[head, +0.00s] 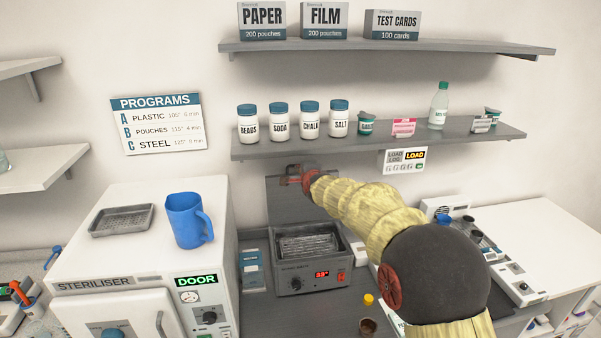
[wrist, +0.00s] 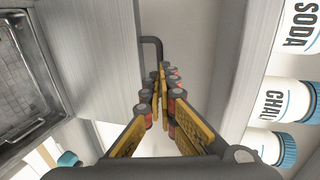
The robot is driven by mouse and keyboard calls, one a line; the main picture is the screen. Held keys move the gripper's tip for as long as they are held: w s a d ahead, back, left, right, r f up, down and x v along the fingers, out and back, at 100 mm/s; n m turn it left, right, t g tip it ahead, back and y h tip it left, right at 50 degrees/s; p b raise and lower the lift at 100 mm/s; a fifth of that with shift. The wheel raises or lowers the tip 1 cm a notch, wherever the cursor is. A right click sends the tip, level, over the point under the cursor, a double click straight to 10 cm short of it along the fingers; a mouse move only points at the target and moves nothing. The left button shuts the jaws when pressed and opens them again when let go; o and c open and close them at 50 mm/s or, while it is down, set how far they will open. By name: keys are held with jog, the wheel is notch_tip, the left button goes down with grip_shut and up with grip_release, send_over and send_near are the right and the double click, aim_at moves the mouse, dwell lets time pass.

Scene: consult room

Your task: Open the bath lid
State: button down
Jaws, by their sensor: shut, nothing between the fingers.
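The bath lid (head: 284,206) stands raised, about upright, at the back of the bath. In the wrist view the lid (wrist: 95,60) is the grey panel left of my fingers, with a dark bent handle (wrist: 153,42) by its edge. My gripper (head: 291,173) is at the lid's upper edge. In the wrist view its fingers (wrist: 165,78) are shut and empty, close to the handle; I cannot tell whether they touch it.
A shelf (head: 400,140) with several white jars (head: 280,121) is just above my gripper. The steriliser (head: 140,265) with a blue jug (head: 188,220) and a tray (head: 122,220) stands left. A small yellow-capped bottle (head: 368,300) is right of the bath. A white table (head: 545,235) is at right.

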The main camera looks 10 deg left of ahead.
jog(key=v, duration=0.8)
jog(key=s+d+f+n+g+b, duration=0.1)
jog(key=s+d+f+n+g, duration=0.1)
jog(key=s+f+n+g, duration=0.85)
jog(key=s+d+f+n+h+b, duration=0.1)
jog(key=s+d, duration=0.6)
jog(key=s, duration=0.7)
jog(key=s+d+f+n+t+h+b, duration=0.1)
jog(key=s+d+f+n+b, duration=0.1)
jog(key=s+d, duration=0.6)
jog(key=s+d+f+n+t+h+b, duration=0.1)
jog(key=s+d+b, duration=0.3)
jog(key=s, duration=1.6)
jog(key=shift+d+f+h, duration=0.3)
jog(key=shift+d+h, duration=0.2)
jog(key=shift+d, duration=1.6)
